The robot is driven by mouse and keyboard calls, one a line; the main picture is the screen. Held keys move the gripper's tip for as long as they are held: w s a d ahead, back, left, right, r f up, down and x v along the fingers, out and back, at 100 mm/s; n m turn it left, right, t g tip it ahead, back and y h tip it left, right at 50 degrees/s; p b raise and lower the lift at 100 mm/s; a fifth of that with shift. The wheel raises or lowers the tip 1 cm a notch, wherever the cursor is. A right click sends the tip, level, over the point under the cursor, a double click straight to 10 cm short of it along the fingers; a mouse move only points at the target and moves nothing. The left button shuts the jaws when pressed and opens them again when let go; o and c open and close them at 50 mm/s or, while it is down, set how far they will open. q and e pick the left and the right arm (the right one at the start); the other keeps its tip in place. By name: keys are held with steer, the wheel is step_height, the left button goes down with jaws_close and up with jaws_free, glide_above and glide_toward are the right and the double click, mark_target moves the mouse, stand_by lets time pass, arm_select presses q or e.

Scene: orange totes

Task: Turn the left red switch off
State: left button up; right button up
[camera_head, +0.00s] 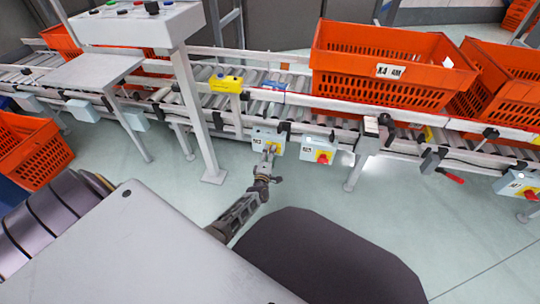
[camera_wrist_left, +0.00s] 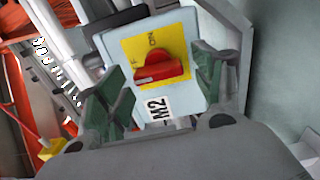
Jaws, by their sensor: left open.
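The left red switch (camera_wrist_left: 160,70) is a red rotary knob on a yellow plate (camera_wrist_left: 135,48). The plate is on a pale blue-grey box with an M2 label (camera_wrist_left: 157,107). "ON" and part of another marking show beside the knob. My left gripper (camera_wrist_left: 163,80) is open, with its green-padded fingers on either side of the knob; I cannot tell whether they touch it. In the head view the left gripper (camera_head: 269,153) is in front of the left switch box (camera_head: 260,134) and hides its knob. A second red switch (camera_head: 322,157) is to the right. My right gripper is not in view.
The boxes hang under a roller conveyor (camera_head: 262,104) carrying an orange tote (camera_head: 375,75). A control panel (camera_head: 140,22) on a white post (camera_head: 197,110) stands to the left. Another switch box (camera_head: 518,184) is at far right. The floor below is clear.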

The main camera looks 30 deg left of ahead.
arm_select(q)
steer(key=v, duration=1.2)
stand_by(0.5)
steer(key=shift+a, duration=0.1)
steer(key=shift+w, duration=0.1)
stand_by(0.3)
steer(key=s+d+r+m+g+h, duration=0.1)
steer(key=d+r+m+g+h, duration=0.2)
steer(key=d+m, duration=0.4)
steer(key=s+d+r+m+g+h, duration=0.1)
steer(key=s+d+m+g+h, duration=0.1)
steer(key=d+m+h, duration=0.45)
steer(key=s+r+m+g+y, duration=0.1)
steer(key=s+r+m+g, duration=0.3)
steer(key=s, duration=0.5)
steer(key=s+r+m+g+y, duration=0.2)
steer(key=s+r+m+g, duration=0.2)
steer(key=s+m, duration=0.2)
steer(key=s+p, duration=0.1)
steer(key=s, duration=0.1)
steer(key=shift+s+d, duration=0.4)
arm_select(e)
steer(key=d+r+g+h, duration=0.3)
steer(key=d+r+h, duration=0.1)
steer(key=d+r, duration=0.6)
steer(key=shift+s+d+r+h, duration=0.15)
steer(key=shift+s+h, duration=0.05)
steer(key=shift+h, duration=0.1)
